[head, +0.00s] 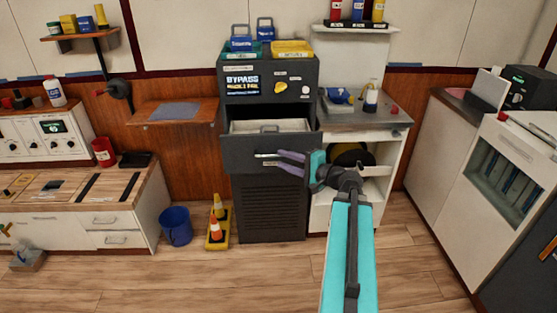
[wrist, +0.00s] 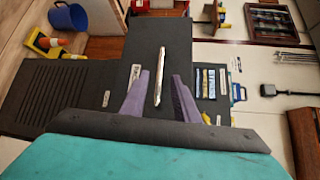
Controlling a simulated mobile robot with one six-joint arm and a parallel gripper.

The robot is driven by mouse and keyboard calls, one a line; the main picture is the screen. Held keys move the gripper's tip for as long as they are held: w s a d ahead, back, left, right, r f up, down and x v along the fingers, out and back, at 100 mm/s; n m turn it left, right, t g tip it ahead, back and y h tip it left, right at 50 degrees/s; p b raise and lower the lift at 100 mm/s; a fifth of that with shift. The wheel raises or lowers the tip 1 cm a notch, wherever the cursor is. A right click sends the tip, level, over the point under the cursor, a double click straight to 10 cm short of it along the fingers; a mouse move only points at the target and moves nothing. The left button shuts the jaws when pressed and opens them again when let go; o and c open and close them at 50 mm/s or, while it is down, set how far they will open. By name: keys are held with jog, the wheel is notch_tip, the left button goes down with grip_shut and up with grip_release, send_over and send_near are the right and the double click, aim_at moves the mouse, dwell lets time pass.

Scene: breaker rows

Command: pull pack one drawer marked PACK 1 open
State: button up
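A dark grey cabinet (head: 270,205) stands against the wall in the head view. Its drawer (head: 258,140) is out from the cabinet, with the light inside showing. A slim silver handle (head: 268,155) is on the drawer front; it also shows in the wrist view (wrist: 160,72). No PACK 1 marking is readable. My gripper (head: 280,161) is at the drawer front, its purple fingers pointing at the handle. In the wrist view my gripper (wrist: 162,80) is open, with the handle between its fingers and a gap on both sides.
A blue bucket (head: 175,226) and small cones (head: 216,228) stand on the floor to the left. The floor in front is clear.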

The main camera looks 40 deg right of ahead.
jog(key=p+v, duration=0.2)
jog(key=v, duration=0.2)
jog(key=shift+r, duration=0.15)
jog(key=shift+s+p, duration=0.15)
jog(key=shift+p, duration=0.4)
jog(key=p+v, duration=0.2)
jog(key=p, duration=0.4)
jog(key=shift+f+p+v, duration=0.2)
jog(key=shift+p+v, duration=1.15)
jog(key=shift+v, duration=0.05)
jog(key=shift+s, duration=0.1)
